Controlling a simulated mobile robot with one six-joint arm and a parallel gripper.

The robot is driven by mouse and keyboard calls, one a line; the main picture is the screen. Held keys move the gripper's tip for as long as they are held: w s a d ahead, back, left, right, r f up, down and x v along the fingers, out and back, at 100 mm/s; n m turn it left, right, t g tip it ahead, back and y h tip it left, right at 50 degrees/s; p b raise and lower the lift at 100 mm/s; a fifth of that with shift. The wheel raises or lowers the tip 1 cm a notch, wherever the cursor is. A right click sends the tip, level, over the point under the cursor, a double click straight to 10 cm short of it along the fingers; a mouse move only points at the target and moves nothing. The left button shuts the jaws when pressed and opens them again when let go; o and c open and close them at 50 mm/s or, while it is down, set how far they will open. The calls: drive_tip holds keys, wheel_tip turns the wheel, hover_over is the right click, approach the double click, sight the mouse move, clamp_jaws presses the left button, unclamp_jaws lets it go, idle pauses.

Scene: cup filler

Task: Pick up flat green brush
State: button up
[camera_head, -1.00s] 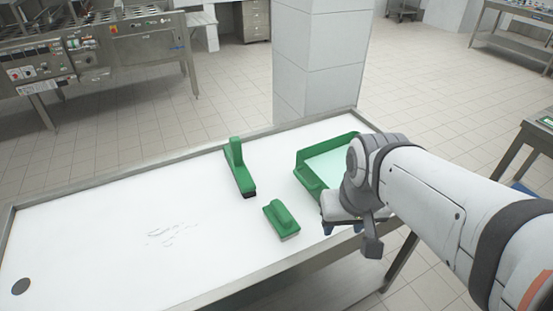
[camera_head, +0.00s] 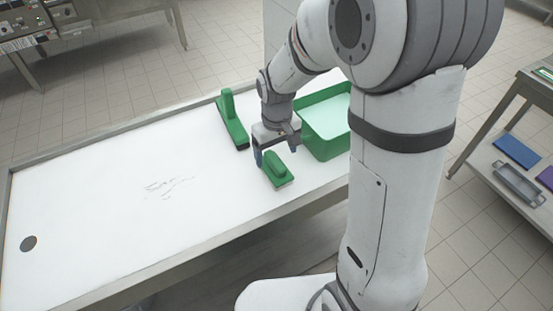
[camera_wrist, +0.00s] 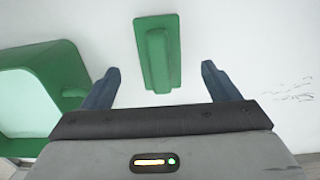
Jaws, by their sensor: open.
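The flat green brush (camera_head: 277,170) lies on the white table top, near its front edge. It has a rectangular base with a raised handle block on top. My gripper (camera_head: 274,156) is open and empty, just behind and above the brush. In the wrist view the flat brush (camera_wrist: 157,55) lies ahead of my open fingers (camera_wrist: 160,84), lined up with the gap between them, its near end close to the fingertips. I cannot tell the exact height of the fingertips above the table.
A taller green brush (camera_head: 232,120) lies behind and left of the flat one. A green bin (camera_head: 325,130) stands right of my gripper; it also shows in the wrist view (camera_wrist: 70,70). The white table (camera_head: 100,190) has a raised metal rim, with free room at left.

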sight(275, 167)
drive_tip(key=shift+w+a+f, duration=0.15)
drive_tip(key=shift+a+f, duration=0.05)
drive_tip(key=shift+f, duration=0.5)
drive_tip(key=shift+w+f+p, duration=0.15)
drive_tip(key=shift+f, duration=1)
drive_tip(key=shift+w+f+p, duration=0.1)
drive_tip(key=shift+w+f, duration=0.1)
drive_tip(key=shift+f, duration=1)
drive_tip(key=shift+w+f+p, duration=0.15)
drive_tip(key=shift+f, duration=1)
drive_tip(key=shift+c, duration=0.3)
drive_tip(key=c, duration=1.1)
drive_tip(key=shift+r, duration=0.1)
wheel_tip(275, 167, up, 10)
drive_tip(key=o, duration=0.5)
drive_tip(key=c, duration=0.3)
